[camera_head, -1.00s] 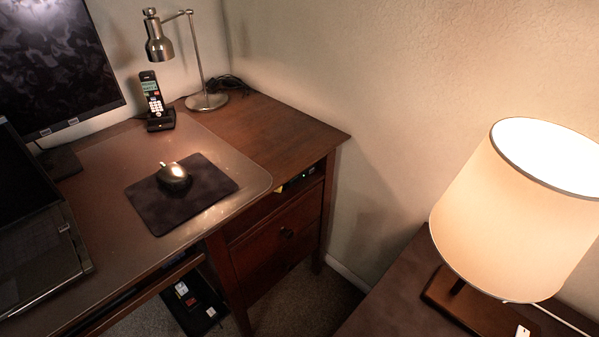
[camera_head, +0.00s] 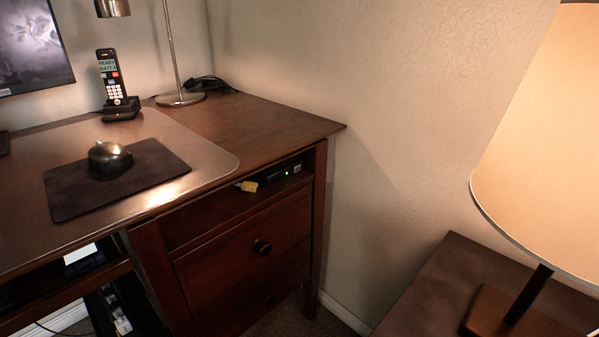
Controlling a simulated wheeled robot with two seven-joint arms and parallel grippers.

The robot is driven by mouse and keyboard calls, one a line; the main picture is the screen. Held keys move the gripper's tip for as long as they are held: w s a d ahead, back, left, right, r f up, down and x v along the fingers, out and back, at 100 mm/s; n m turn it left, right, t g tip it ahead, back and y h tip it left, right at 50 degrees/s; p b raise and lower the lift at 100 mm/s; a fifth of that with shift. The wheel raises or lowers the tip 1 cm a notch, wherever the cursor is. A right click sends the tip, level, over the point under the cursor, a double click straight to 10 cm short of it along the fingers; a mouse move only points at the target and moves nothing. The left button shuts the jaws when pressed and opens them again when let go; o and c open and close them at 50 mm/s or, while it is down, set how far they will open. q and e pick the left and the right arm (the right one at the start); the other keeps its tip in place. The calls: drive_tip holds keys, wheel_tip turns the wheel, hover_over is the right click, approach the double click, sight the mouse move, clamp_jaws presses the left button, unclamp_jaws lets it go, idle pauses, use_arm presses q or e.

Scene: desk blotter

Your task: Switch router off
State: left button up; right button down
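A small black router (camera_head: 280,173) sits in the open shelf under the desk top, above the drawers. A small green light shows on its front, and a yellow plug or cable end (camera_head: 247,186) lies at its left. Its power switch is too small to make out. Neither of my grippers shows in the head view.
A side table (camera_head: 462,262) with a shaded lamp (camera_head: 545,150) stands at the right. A floor gap lies between them.

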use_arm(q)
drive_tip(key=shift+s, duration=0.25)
